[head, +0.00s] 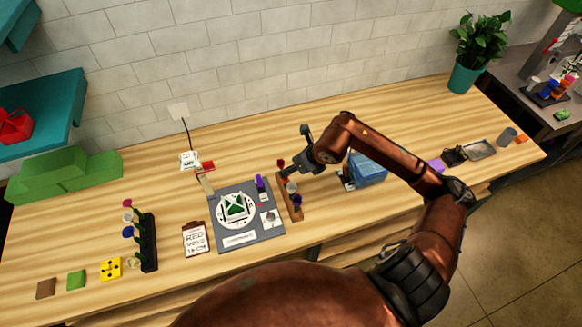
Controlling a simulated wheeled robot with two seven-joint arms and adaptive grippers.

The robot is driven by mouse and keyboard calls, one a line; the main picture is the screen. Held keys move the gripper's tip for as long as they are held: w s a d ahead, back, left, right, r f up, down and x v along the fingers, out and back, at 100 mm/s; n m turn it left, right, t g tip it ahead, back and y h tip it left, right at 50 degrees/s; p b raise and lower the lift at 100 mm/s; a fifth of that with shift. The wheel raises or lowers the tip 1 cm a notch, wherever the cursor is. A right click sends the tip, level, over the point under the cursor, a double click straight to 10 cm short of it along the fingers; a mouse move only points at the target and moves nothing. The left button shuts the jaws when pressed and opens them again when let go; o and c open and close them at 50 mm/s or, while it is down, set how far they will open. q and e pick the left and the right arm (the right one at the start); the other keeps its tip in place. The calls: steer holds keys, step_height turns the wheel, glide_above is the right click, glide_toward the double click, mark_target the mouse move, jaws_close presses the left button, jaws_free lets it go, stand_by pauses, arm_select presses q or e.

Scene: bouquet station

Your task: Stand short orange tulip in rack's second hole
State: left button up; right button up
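I cannot make out a short orange tulip anywhere in the head view. A brown wooden rack (284,181) stands right of the grey mat and holds small dark red (281,163), white (292,187) and purple (296,200) heads. A black rack (149,245) stands at the left with pink (127,203) and blue (128,232) flowers beside or in it. Which rack the task means is unclear. My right gripper (302,161) is over the far end of the brown rack; its fingers are too small and dark to read. My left gripper is out of view.
A grey mat (219,238) with a round white plate lies between the racks, beside a clipboard (195,240). A blue crate (370,168) stands right of the brown rack, partly behind my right arm. Green blocks (65,177) sit far left. The back of the table is mostly clear.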

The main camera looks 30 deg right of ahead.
steer(key=shift+s+r, duration=0.15)
steer(key=shift+r, duration=0.15)
steer(key=o, duration=0.6)
steer(key=shift+c, duration=0.2)
